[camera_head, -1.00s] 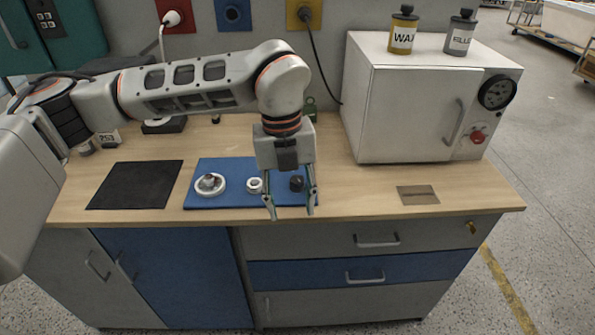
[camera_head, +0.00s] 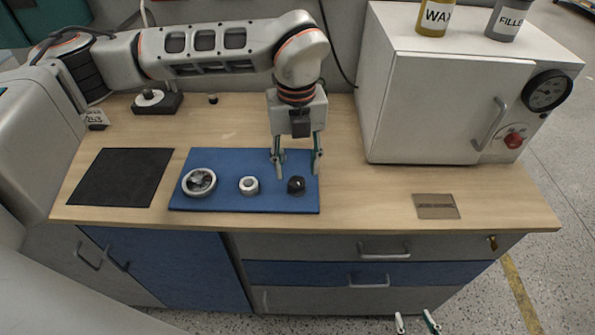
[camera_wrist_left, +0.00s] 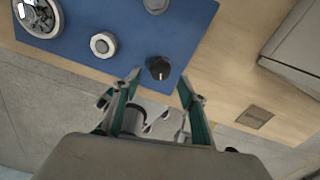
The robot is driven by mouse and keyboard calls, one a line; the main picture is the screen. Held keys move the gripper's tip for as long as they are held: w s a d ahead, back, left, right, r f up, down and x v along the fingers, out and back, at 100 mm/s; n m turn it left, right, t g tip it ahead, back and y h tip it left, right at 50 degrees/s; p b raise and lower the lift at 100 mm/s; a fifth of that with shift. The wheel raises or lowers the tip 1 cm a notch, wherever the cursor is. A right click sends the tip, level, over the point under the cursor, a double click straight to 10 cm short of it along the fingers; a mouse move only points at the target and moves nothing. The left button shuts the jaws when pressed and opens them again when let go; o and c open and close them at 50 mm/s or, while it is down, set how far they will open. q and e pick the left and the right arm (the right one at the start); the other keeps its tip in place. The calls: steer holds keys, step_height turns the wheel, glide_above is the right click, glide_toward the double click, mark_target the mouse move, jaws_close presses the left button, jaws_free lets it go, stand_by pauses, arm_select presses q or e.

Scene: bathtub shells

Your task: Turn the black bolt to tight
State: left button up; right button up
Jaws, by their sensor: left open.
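The black bolt (camera_head: 296,185) is a short dark knob on the right part of the blue board. In the left wrist view the bolt (camera_wrist_left: 159,68) shows a pale line on its top. My left gripper (camera_head: 298,172) is open, pointing down, with its fingers apart and the bolt near the gap between the tips. In the left wrist view the fingertips (camera_wrist_left: 161,78) stand to either side, with the bolt apparently not gripped. My right gripper (camera_head: 416,322) shows only as two separated fingertips at the bottom edge, in front of the cabinet.
The blue board (camera_head: 230,162) also carries a white ring piece (camera_head: 249,185) and a larger white round fitting (camera_head: 199,182). A black mat (camera_head: 122,178) lies to the left. A white oven (camera_head: 440,90) stands at the right, behind a small plate (camera_head: 436,206).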

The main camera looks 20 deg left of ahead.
mark_target(297, 180)
arm_select(q)
step_height(297, 180, down, 2)
steer(key=shift+f, duration=0.25)
steer(key=shift+w+f, duration=0.1)
steer(key=shift+f, duration=0.6)
arm_select(e)
steer(key=shift+w+r, duration=0.45)
steer(key=shift+r, duration=0.1)
arm_select(q)
steer(key=c, duration=1.1)
arm_select(e)
steer(key=shift+f, duration=0.15)
